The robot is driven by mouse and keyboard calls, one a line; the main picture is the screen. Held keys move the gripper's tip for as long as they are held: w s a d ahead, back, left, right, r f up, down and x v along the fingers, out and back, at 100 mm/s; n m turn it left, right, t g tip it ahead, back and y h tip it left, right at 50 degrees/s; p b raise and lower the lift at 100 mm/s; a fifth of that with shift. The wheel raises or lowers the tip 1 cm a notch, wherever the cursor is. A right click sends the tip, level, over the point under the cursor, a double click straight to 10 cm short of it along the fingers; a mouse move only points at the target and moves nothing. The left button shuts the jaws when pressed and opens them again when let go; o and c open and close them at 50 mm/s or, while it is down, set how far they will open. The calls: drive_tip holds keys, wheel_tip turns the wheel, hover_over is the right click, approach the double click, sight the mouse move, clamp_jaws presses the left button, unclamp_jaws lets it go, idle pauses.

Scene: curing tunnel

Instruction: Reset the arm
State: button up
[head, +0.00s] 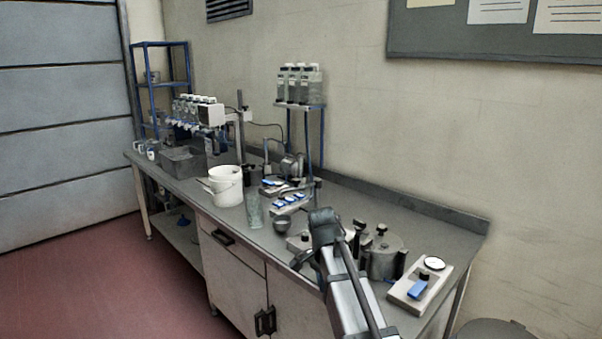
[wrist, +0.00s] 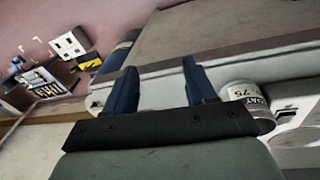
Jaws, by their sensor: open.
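My gripper (wrist: 160,82) shows in the wrist view with its two dark blue fingers apart and nothing between them. In the head view my arm reaches over the front right part of the grey bench (head: 245,222), and the fingers are hard to make out there. In the wrist view a long pale bar-like body (wrist: 160,80) lies behind the fingers. A pale round piece with dark lettering (wrist: 247,97) is just right of the right finger. I cannot tell whether the fingers touch either one.
A bottle shelf (head: 300,105) rises behind. The floor (head: 110,275) at left is clear.

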drive_tip(key=s+d+f+n+g, duration=0.15)
drive_tip(key=s+f, duration=0.35)
drive_tip(key=f, duration=0.6)
drive_tip(key=s+d+f+n+g, duration=0.15)
drive_tip(key=s+f, duration=0.25)
drive_tip(key=f, duration=0.7)
drive_tip(key=s+d+f+n, duration=0.3)
drive_tip(key=s+f, duration=0.2)
drive_tip(key=f, duration=0.7)
drive_tip(key=s+d+f+n+g, duration=0.1)
drive_tip(key=s+f, duration=0.5)
drive_tip(key=s, duration=0.3)
drive_tip(key=s+d+f+n+g+y, duration=0.1)
drive_tip(key=s+f+n, duration=0.1)
drive_tip(key=s+f, duration=0.4)
drive_tip(key=s+d+f+n+g, duration=0.1)
drive_tip(key=s+f, duration=0.5)
drive_tip(key=s, duration=0.7)
drive_tip(key=shift+f+n+y, duration=0.2)
drive_tip(key=shift+n+y, duration=0.1)
